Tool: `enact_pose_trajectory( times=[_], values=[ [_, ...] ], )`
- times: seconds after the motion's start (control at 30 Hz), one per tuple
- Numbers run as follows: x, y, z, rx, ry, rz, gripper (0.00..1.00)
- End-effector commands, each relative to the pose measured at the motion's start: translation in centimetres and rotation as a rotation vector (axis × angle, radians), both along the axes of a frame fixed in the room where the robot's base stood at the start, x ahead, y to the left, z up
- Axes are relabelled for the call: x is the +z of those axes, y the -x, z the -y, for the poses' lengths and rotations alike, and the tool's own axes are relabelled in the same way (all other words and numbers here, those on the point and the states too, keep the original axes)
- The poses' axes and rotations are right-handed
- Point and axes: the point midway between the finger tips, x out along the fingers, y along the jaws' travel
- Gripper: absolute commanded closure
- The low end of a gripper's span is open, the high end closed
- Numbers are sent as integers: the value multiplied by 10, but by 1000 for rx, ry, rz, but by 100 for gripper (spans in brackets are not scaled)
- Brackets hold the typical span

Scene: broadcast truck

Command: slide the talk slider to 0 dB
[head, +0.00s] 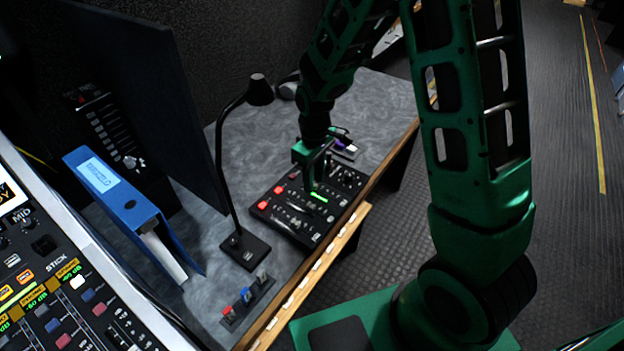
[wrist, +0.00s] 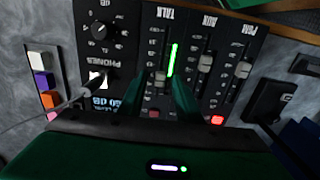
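The black fader panel (head: 287,225) lies on the grey desk in the head view. In the wrist view its labels appear upside down, with the TALK label (wrist: 163,15) at the top. The talk slider's grey cap (wrist: 160,80) sits low in its slot there, beside a lit green bar (wrist: 173,58). My gripper (wrist: 158,84) is open, with one green finger on each side of the cap and visible gaps between. It also shows over the panel in the head view (head: 313,181). A small display (wrist: 97,104) reads about 60 dB; any sign before it is unclear.
The AUX cap (wrist: 205,64) and PGM cap (wrist: 242,69) are to the right of my fingers. A PHONES knob (wrist: 99,31) is at left. A gooseneck lamp (head: 226,165), a blue binder (head: 122,200) and a small switch box (head: 247,300) stand near the panel.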

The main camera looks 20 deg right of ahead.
Motion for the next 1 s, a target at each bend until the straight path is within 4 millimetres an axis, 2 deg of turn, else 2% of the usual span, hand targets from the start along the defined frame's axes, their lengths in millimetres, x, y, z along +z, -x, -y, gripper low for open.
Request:
enact_pose_trajectory(
  times=[0.17, 0.4, 0.6, 0.77, 1.0],
  values=[
    [23, -1, 0, 0, -1, 5, 69],
    [69, -1, 0, 0, -1, 5, 69],
    [95, -1, 0, 1, -1, 3, 69],
    [103, 0, 0, 0, -1, 1, 69],
    [104, 0, 0, 0, 0, 0, 69]
  ],
)
